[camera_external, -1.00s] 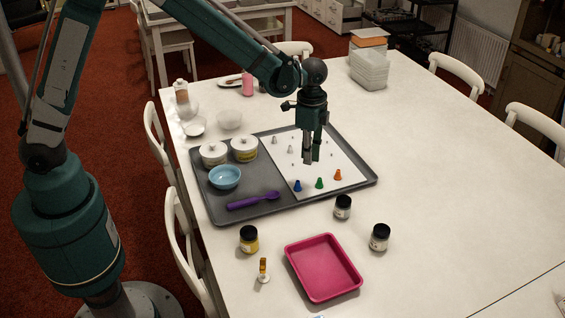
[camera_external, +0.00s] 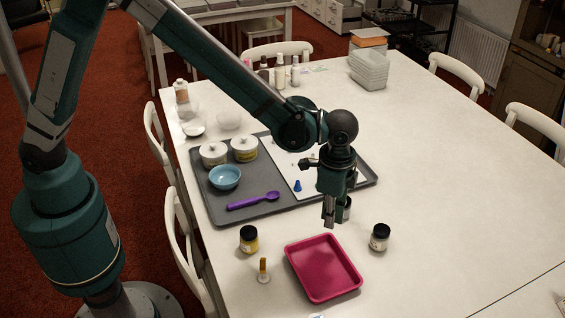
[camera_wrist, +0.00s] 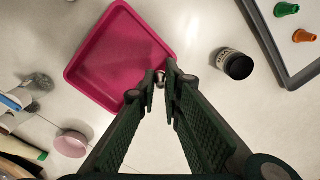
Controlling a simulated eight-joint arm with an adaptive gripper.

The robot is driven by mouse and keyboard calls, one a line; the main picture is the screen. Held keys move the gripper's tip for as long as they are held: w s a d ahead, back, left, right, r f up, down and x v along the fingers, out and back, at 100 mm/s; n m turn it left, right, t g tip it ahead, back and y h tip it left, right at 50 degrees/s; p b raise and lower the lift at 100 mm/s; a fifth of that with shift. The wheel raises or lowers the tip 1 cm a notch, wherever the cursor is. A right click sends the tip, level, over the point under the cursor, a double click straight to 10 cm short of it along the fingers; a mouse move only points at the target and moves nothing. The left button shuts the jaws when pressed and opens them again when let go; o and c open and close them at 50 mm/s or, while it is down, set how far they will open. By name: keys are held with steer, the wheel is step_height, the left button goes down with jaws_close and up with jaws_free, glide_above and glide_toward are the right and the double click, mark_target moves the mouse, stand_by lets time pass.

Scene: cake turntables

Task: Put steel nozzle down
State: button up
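A small steel nozzle (camera_wrist: 160,80) shows between my fingertips in the wrist view. My gripper (camera_external: 329,222) is shut on it, pointing down above the table between the baking tray and the pink tray (camera_external: 345,268). In the wrist view my fingertips (camera_wrist: 160,72) appear beside the right edge of the pink tray (camera_wrist: 112,58). The pink tray looks empty. The nozzle is too small or hidden to make out in the external view. A blue nozzle (camera_external: 297,186) stands on the white mat (camera_external: 305,170); green (camera_wrist: 286,9) and orange (camera_wrist: 303,36) ones show in the wrist view.
A dark-lidded jar (camera_wrist: 234,64) stands near my gripper, partly hidden externally. Other jars (camera_external: 249,239) (camera_external: 380,237) flank the pink tray. The grey baking tray (camera_external: 215,205) holds a blue bowl (camera_external: 225,177) and purple spoon (camera_external: 252,201). The table's right side is clear.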

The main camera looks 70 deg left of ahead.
glide_above(328, 269)
stand_by(0.3)
steer(key=shift+f, duration=0.15)
steer(key=shift+f+b, duration=0.5)
steer(key=shift+f, duration=2.5)
steer(key=shift+f+b, duration=0.35)
steer(key=shift+f, duration=1.55)
steer(key=shift+f, duration=0.2)
steer(key=o, duration=0.6)
steer(key=shift+r, duration=0.2)
